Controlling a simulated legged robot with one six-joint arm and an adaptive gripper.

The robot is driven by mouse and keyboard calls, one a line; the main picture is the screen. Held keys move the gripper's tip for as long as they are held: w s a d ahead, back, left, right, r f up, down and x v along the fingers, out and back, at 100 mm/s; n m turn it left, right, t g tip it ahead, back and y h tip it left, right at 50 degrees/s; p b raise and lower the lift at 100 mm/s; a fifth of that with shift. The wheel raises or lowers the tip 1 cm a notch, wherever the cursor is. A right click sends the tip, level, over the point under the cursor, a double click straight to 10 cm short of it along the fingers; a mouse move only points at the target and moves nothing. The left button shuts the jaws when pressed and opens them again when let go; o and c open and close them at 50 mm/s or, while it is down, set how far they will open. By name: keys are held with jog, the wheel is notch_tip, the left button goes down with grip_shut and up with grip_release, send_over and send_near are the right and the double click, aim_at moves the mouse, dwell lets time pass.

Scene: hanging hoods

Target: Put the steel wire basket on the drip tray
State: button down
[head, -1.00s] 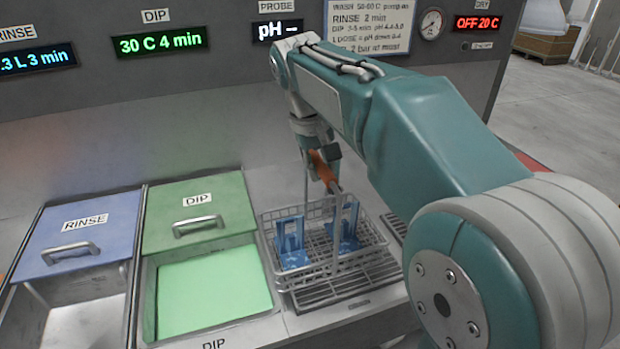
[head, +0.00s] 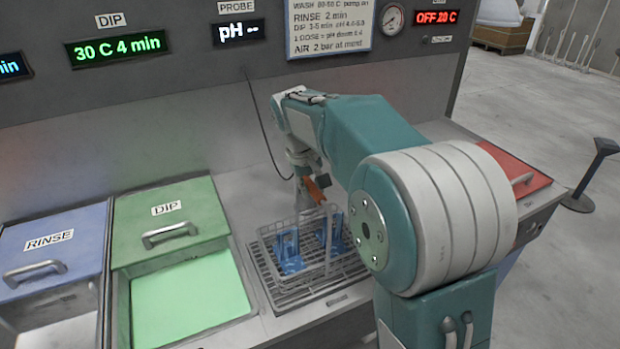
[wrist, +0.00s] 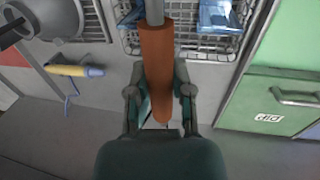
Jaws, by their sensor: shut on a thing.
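The steel wire basket (head: 318,268) sits over the slotted drip tray (head: 292,299), with the tray showing around its sides. I cannot tell whether its base touches the tray. Blue parts (head: 290,252) stand inside it. My gripper (head: 305,180) is above the basket's back side, shut on its orange handle (head: 318,190). In the wrist view my gripper (wrist: 158,92) has its fingers on either side of the orange handle (wrist: 156,55). The basket's wires (wrist: 190,43) show at the top there, with blue parts inside.
Left of the tray is the green DIP bath (head: 185,298) with its lid (head: 170,222) pushed back, then the blue RINSE lid (head: 52,246). A probe cable (head: 262,125) hangs behind. A red lid (head: 512,172) lies right. The wrist view shows a yellow-handled tool (wrist: 75,70).

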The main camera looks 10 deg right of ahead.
dwell(0.3)
jog(key=c, duration=0.5)
grip_release()
jog(key=shift+f, duration=0.1)
jog(key=r, duration=0.4)
jog(key=a+r, duration=0.1)
jog(key=r, duration=0.3)
jog(key=a+r, duration=0.1)
jog(key=r, duration=0.3)
jog(key=shift+s+a, duration=0.1)
jog(key=shift+s, duration=0.25)
jog(key=s+f+t, duration=0.1)
jog(key=s+f, duration=0.2)
jog(key=s, duration=0.5)
jog(key=s+d+f+m+t+y, duration=0.1)
jog(key=s+f+t, duration=0.1)
jog(key=s, duration=0.7)
jog(key=s+d+f+m+t+y, duration=0.1)
jog(key=s+f+t, duration=0.1)
jog(key=s+f, duration=0.3)
jog(key=shift+s+d, duration=0.15)
jog(key=shift+s, duration=2.1)
